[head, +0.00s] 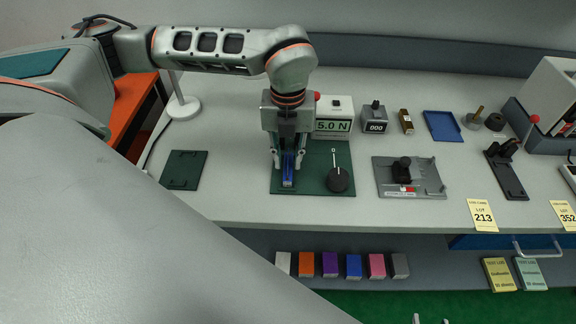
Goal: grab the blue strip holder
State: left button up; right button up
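The blue strip holder (288,168) is a narrow blue piece on the dark green mat (314,184), near the mat's left side. My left gripper (288,163) points down over it, with one finger on each side. The fingers look apart, with small gaps beside the blue piece, and I see no clear contact. The gripper body hides the far part of the holder. Two pale fingertips, apparently my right gripper (431,320), show at the bottom edge. They stand apart with nothing between them; the rest is out of frame.
A black knob (338,179) and a "5.0 N" display (333,118) are close right of the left gripper. A grey fixture plate (409,178) stands farther right. A green pad (184,170) lies left. Several coloured boxes, one blue (354,266), line the lower shelf.

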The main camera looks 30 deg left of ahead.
pick_arm(q)
grip_shut()
dwell(0.3)
